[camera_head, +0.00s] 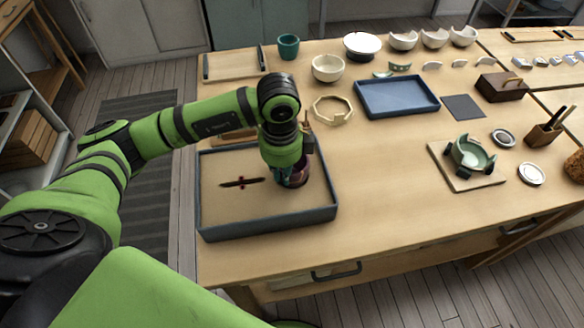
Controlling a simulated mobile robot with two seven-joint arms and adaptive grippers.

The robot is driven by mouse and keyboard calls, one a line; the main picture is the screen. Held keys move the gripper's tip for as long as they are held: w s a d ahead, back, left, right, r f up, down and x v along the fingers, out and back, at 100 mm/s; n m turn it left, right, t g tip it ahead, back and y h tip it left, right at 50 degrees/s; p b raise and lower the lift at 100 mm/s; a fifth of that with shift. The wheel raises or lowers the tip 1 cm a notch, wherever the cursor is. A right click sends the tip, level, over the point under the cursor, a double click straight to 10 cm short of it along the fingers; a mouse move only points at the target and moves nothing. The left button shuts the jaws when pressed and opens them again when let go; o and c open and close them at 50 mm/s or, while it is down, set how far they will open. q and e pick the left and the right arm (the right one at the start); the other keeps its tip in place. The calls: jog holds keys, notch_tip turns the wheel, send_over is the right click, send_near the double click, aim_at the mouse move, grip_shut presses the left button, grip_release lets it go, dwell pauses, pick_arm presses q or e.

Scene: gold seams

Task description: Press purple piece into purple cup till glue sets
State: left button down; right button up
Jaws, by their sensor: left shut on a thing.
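The purple cup (297,182) stands in the right part of a shallow blue-grey tray (268,224) with a sand-coloured bed. My left gripper (290,172) points down right over the cup and hides most of it. The gripper is shut, with its fingers at the cup's rim. The purple piece is hidden between the fingers and the cup, so I cannot tell how it sits in the break. A teal part shows beside the fingers. My right gripper is not in view.
A dark stick with a red mark (242,182) lies in the tray. Behind are a cream octagonal ring (333,110), an empty blue tray (397,97) and several bowls. A green clamped cup (468,154) stands on a board at right. The table's front middle is clear.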

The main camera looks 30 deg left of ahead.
pick_arm(q)
jog(key=c, duration=0.8)
grip_release()
jog(key=shift+o, duration=0.2)
jog(key=shift+r, duration=0.1)
jog(key=shift+r+p, duration=2.2)
jog(key=shift+r, duration=0.75)
jog(key=shift+f, duration=0.1)
